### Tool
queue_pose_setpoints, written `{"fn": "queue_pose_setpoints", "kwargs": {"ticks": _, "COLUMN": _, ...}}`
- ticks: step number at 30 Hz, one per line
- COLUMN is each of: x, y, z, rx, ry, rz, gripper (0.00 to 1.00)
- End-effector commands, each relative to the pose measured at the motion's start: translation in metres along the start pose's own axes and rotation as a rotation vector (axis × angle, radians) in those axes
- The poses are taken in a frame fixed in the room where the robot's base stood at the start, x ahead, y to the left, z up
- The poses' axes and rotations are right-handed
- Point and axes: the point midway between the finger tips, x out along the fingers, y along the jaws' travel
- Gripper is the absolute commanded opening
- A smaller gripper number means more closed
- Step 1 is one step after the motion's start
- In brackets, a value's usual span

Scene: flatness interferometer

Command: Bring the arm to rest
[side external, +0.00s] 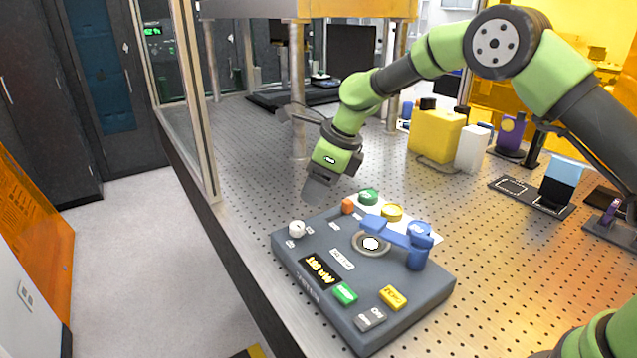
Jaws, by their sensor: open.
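My gripper (322,187) is at the end of my green and dark grey arm. It hangs in the air above the back left edge of the grey interferometer box (312,238). It is open, and I see nothing held in it; its fingers are small and blurred. The box carries a blue swing arm (385,229) on a blue post, reaching over a round stage with a light disc (371,243). A white knob (296,228), a green button (345,294), a yellow button (393,297) and a lit display (319,271) are on its top.
Behind the box are an orange block (348,205), a green round piece (368,197) and a yellow round piece (391,212). A yellow box (436,135), a white box (473,148) and optics mounts stand farther back. A metal frame post (298,90) rises behind my gripper. Bare perforated table (490,260) lies right.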

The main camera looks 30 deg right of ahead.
Motion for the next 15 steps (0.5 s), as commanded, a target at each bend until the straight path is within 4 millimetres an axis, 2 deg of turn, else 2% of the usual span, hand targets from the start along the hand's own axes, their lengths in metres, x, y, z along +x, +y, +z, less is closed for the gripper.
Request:
{"fn": "queue_pose_setpoints", "kwargs": {"ticks": 4, "x": -0.012, "y": 0.001, "z": 0.011, "rx": 0.076, "ry": -0.064, "rz": -0.005, "gripper": 0.56}}
{"fn": "queue_pose_setpoints", "kwargs": {"ticks": 7, "x": -0.045, "y": 0.003, "z": 0.035, "rx": 0.28, "ry": -0.223, "rz": -0.008, "gripper": 0.56}}
{"fn": "queue_pose_setpoints", "kwargs": {"ticks": 11, "x": -0.119, "y": -0.002, "z": 0.067, "rx": 0.734, "ry": -0.534, "rz": 0.007, "gripper": 0.56}}
{"fn": "queue_pose_setpoints", "kwargs": {"ticks": 13, "x": -0.163, "y": -0.007, "z": 0.07, "rx": 1.018, "ry": -0.699, "rz": 0.031, "gripper": 0.56}}
{"fn": "queue_pose_setpoints", "kwargs": {"ticks": 15, "x": -0.203, "y": -0.012, "z": 0.062, "rx": 1.307, "ry": -0.848, "rz": 0.066, "gripper": 0.56}}
